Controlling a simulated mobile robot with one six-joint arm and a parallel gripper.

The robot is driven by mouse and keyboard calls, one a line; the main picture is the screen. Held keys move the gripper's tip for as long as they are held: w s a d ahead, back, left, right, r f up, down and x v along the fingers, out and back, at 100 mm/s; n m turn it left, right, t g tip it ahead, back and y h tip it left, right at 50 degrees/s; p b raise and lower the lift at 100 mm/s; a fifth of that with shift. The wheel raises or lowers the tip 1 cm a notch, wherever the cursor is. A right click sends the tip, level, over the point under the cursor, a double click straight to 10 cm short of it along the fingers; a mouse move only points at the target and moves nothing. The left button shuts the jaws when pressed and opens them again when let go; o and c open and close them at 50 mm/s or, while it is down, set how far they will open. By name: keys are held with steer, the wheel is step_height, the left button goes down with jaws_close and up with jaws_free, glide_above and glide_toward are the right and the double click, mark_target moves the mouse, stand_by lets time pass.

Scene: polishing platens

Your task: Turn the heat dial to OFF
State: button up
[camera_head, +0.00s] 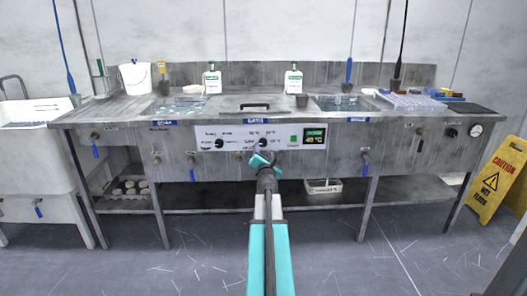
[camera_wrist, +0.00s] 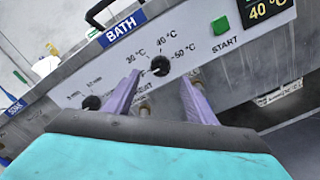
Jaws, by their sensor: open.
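The heat dial (camera_wrist: 160,65) is a small black knob on a white control panel (camera_head: 205,132). In the wrist view, marks of 30, 40 and 50 °C surround its upper side. Its pointer and any OFF mark are too small or hidden to read. My gripper (camera_wrist: 162,80) is open, with two purple fingers, one at the dial's lower left and one at its lower right. The dial shows just beyond the gap between the tips; I cannot tell whether they touch it.
A second black knob (camera_wrist: 92,102) sits left of the heat dial. A green START button (camera_wrist: 220,25) and a display (camera_wrist: 265,10) reading 40 °C are at the right. White bottles (camera_head: 293,80) stand on the steel bench (camera_head: 110,108). A yellow wet-floor sign (camera_head: 498,182) stands at the right.

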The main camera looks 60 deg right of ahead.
steer(key=v, duration=0.6)
steer(key=shift+a, duration=0.3)
steer(key=shift+s, duration=0.1)
stand_by(0.4)
